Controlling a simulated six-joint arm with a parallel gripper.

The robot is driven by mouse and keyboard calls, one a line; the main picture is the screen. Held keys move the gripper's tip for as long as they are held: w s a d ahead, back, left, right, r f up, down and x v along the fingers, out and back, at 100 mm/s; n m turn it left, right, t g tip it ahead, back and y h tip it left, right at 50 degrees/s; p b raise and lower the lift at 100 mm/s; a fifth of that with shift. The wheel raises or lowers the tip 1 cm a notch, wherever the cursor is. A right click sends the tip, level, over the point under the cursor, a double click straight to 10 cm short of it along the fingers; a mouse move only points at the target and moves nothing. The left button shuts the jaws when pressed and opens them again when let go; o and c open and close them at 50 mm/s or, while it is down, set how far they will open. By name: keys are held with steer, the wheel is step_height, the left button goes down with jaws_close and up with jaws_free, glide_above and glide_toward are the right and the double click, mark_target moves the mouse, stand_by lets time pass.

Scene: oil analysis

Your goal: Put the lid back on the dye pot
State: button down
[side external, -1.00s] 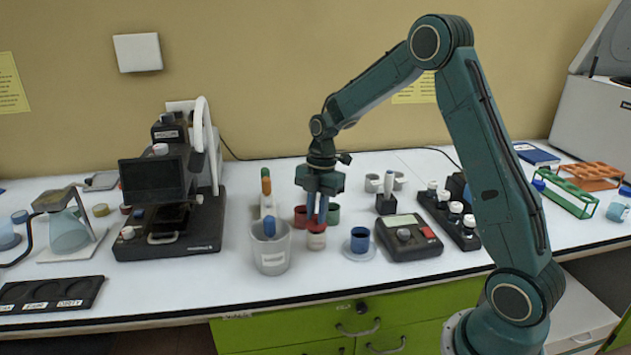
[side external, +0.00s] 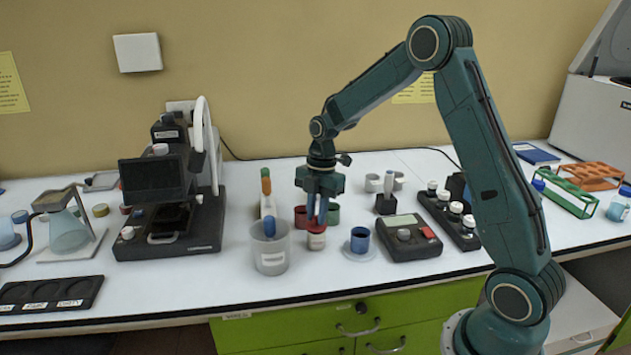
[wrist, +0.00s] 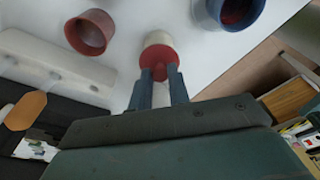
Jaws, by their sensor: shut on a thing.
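The dye pot (side external: 316,241) is a small pale pot with a label, standing on the white bench near the front; its pale side also shows in the wrist view (wrist: 157,39). The red lid (wrist: 160,58) is at the top of the pot, and it also shows in the side view (side external: 316,228). My gripper (side external: 317,221) points down over the pot, its fingers (wrist: 164,74) shut on the red lid. The lid looks in line with the pot's mouth. The fingers hide part of the lid, and I cannot tell whether it is fully seated.
A blue cup (side external: 360,241) on a saucer is close on the right. A clear beaker (side external: 270,258) with a blue-topped tool stands on the left. A scale (side external: 408,238) is further right.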

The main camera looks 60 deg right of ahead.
stand_by(0.3)
steer(key=c, duration=0.8)
jaws_free()
steer(key=shift+o, duration=0.2)
steer(key=shift+r, duration=0.15)
steer(key=shift+r, duration=3.4)
jaws_close()
